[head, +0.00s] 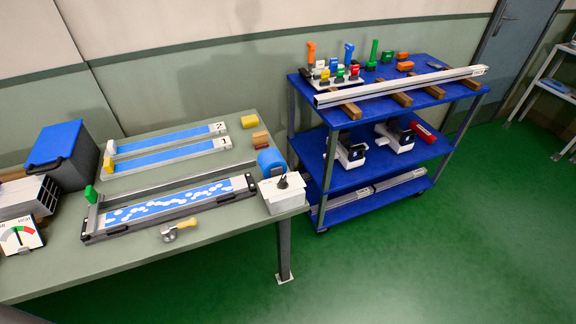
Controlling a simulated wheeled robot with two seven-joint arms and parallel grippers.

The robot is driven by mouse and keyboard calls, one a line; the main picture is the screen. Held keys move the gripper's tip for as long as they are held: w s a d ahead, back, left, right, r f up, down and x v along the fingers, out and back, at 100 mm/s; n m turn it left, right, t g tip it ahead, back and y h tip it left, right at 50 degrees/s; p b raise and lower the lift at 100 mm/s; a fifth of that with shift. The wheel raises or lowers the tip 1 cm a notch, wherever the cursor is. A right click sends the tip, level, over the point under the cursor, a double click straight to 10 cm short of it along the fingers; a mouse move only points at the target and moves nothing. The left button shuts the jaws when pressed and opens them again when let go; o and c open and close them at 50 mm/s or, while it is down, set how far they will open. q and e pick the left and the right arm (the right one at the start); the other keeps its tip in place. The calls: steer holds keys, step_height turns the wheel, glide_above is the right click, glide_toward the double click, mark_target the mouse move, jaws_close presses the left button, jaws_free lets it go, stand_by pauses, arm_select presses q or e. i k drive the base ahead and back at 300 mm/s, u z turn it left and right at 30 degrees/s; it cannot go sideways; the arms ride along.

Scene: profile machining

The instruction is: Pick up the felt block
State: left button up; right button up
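I cannot tell for sure which thing is the felt block. Two small blocks lie at the back right of the grey-green table (225,230) in the head view. One is a plain yellow block (249,121). The other is a tan and reddish-brown block (260,138), just in front of the yellow one and behind a blue roll (271,161). Neither gripper shows in the head view.
Two blue-lined channels (170,138) and a long tray with white spots (165,206) lie on the table. A white box (283,194) stands at its right end, a blue-lidded bin (60,150) at the left. A blue cart (345,175) with a long profile (400,87) stands right.

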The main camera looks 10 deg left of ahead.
mark_target(260, 139)
steer(key=u, duration=4.7)
steer(key=k, duration=1.55)
